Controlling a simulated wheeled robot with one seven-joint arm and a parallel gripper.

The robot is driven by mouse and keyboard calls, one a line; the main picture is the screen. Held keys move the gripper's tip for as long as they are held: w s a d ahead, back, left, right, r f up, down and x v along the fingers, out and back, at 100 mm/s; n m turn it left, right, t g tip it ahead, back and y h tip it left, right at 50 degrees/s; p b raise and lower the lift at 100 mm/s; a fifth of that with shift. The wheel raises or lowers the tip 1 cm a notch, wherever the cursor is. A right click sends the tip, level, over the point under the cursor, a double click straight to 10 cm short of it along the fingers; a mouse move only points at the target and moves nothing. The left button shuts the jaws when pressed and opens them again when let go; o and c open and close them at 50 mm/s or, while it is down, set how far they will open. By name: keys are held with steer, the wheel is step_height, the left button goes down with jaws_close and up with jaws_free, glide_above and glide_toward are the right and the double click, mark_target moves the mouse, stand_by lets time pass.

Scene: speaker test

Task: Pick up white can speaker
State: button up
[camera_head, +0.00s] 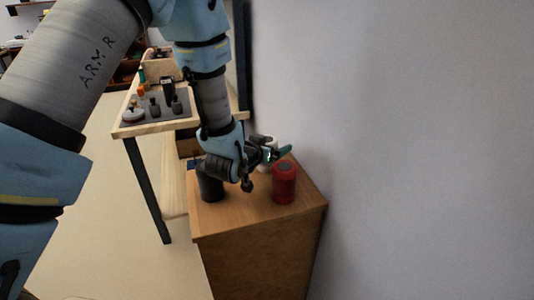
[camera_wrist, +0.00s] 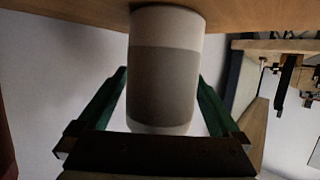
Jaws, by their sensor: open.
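The white can speaker (camera_wrist: 165,75) fills the middle of the wrist view, which looks upside down. It has a white top and bottom band with a grey middle, and it stands on the wooden cabinet top (camera_wrist: 75,12). My gripper (camera_wrist: 162,78) is open, with one green finger on each side of the speaker; I cannot tell whether either touches it. In the head view the speaker (camera_head: 268,145) is mostly hidden behind my gripper (camera_head: 274,156).
A red can (camera_head: 284,184) stands on the cabinet top (camera_head: 245,215) just right of my gripper, and a dark can (camera_head: 211,187) stands to its left. A grey wall (camera_head: 420,140) is close on the right. A wooden table (camera_head: 124,129) with small items stands behind, left.

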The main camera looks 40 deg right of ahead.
jaws_close()
stand_by(0.7)
